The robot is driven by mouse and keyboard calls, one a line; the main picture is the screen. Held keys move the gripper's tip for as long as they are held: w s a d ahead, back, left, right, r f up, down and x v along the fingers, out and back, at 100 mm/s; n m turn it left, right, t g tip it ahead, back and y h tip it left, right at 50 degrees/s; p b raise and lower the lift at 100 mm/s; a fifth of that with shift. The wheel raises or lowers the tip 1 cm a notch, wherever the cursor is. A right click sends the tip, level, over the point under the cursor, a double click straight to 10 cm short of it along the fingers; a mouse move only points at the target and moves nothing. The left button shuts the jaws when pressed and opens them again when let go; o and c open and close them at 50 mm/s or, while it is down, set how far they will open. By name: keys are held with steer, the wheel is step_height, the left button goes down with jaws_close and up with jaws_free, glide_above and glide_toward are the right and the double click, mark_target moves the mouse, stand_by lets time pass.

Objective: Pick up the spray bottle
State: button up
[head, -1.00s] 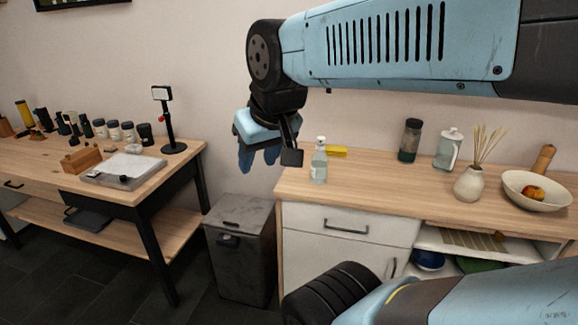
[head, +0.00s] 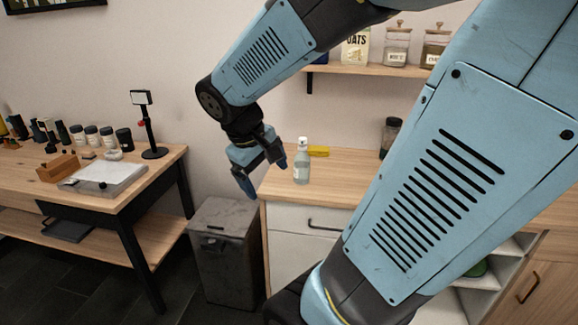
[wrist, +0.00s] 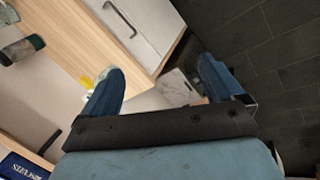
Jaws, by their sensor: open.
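The spray bottle (head: 302,165) is a small clear bottle with a white top. It stands upright on the wooden counter near its left end in the head view. My gripper (head: 263,174) is open and empty, just left of the bottle, beside the counter's left end. Its blue fingers are spread apart in the wrist view (wrist: 160,72), with the grey bin below between them. I cannot make out the bottle clearly in the wrist view; the left finger may hide it.
A yellow block (head: 318,151) lies behind the bottle on the counter (head: 345,168). A dark jar (head: 390,135) stands further right. A grey bin (head: 225,250) stands on the floor between the counter and the left workbench (head: 125,195). A shelf with jars (head: 397,45) hangs above.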

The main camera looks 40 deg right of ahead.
steer(key=w+d+f+n+g+h, duration=0.3)
steer(key=d+f+h, duration=0.2)
steer(key=d, duration=0.4)
steer(key=n+t+h, duration=0.8)
steer(key=n, duration=0.9)
glide_toward(297, 171)
steer(key=x, duration=0.7)
steer(key=shift+s+d+f, duration=0.1)
steer(key=shift+s+d, duration=0.1)
steer(key=shift+d, duration=0.1)
steer(key=shift+x, duration=2.65)
steer(key=shift+w, duration=0.15)
steer(key=shift+c, duration=0.2)
steer(key=shift+a, duration=0.1)
steer(key=c, duration=1.2)
